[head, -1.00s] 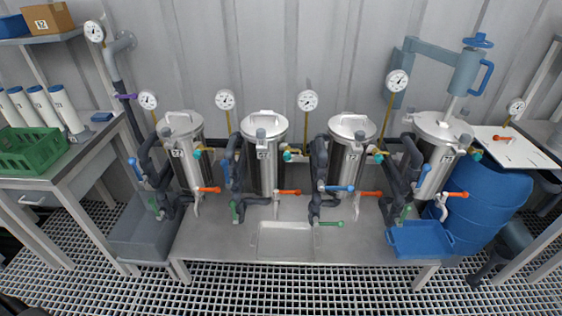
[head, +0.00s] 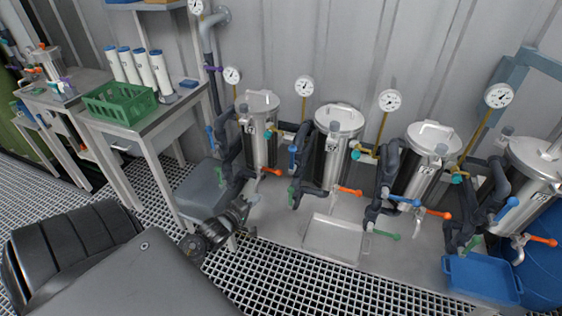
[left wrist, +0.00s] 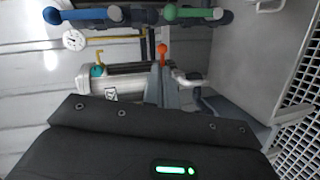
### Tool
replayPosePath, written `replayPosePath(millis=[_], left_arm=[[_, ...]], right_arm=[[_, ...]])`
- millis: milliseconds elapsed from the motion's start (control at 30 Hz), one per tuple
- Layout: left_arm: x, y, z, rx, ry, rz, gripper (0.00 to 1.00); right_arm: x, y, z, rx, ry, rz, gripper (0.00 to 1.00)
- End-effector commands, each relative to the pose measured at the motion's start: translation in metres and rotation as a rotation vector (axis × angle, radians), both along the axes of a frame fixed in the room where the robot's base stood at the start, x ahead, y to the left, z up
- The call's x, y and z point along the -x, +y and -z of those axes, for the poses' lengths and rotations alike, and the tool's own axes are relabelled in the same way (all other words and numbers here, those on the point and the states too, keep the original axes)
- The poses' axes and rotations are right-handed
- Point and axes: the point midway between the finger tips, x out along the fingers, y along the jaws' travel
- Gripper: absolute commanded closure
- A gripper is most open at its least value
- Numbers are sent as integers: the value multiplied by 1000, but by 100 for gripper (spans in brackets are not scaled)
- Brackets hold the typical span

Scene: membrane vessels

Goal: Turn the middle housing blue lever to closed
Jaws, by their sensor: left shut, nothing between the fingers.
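Four steel housings stand in a row in the head view, so I cannot tell which one is the middle. The second housing (head: 336,150) has a blue lever (head: 292,157) standing roughly upright. The third housing (head: 428,160) has its blue lever (head: 403,201) lying sideways. My left gripper (head: 246,203) is shut and empty, in front of the leftmost housing (head: 262,130) and below its orange lever. In the left wrist view my gripper (left wrist: 162,85) points toward an orange lever (left wrist: 162,49); a blue lever (left wrist: 75,14) is at upper left. My right gripper is out of view.
A shallow tray (head: 322,252) lies on the bench in front of the second housing. Orange and green levers and dark pipes stick out between the housings. A blue bin (head: 481,281) is at the right, a side table with a green crate (head: 118,103) at the left.

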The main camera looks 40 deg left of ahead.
Motion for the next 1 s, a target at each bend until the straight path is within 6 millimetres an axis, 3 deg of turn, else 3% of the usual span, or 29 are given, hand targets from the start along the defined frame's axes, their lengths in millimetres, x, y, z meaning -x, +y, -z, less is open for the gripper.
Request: replayPosePath(millis=[33,100,233,567,1000], left_arm=[[-4,5,-36,46,-74,-5,100],[-6,8,-72,107,-149,-7,100],[-6,10,-109,173,-223,-1,100],[-18,12,-116,189,-239,1,100],[-104,19,-117,188,-238,1,100]], right_arm=[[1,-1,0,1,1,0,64],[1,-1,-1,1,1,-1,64],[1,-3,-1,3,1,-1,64],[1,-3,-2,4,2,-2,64],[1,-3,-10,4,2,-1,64]])
